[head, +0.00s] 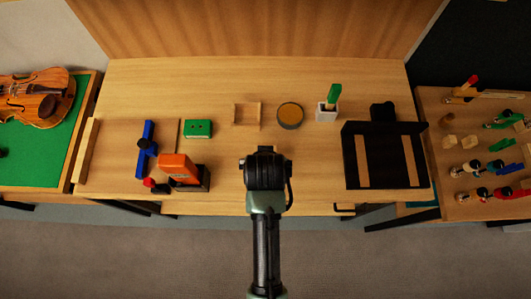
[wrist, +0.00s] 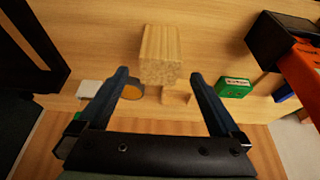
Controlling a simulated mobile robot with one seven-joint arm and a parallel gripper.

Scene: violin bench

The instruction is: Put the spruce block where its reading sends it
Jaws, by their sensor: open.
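The spruce block (wrist: 160,55), pale with straight grain, shows in the wrist view just beyond and between my fingertips. In the head view my arm hides it. My gripper (wrist: 166,85) is open, one finger to each side of the line to the block; I cannot tell any contact. In the head view its dark body (head: 266,170) is over the front middle of the bench, with its fingers hidden. An orange device (head: 180,168) in a black holder stands to its left; I cannot make out a reading. A black tray (head: 350,170) with two wooden strips is to the right.
Behind my gripper are a small wooden cradle (head: 246,114), a round amber-topped tin (head: 290,115), a green box (head: 198,129) and a white holder (head: 327,114) with a green item. A blue clamp (head: 147,150) lies left. Side tables hold a violin (head: 35,98) and several tools.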

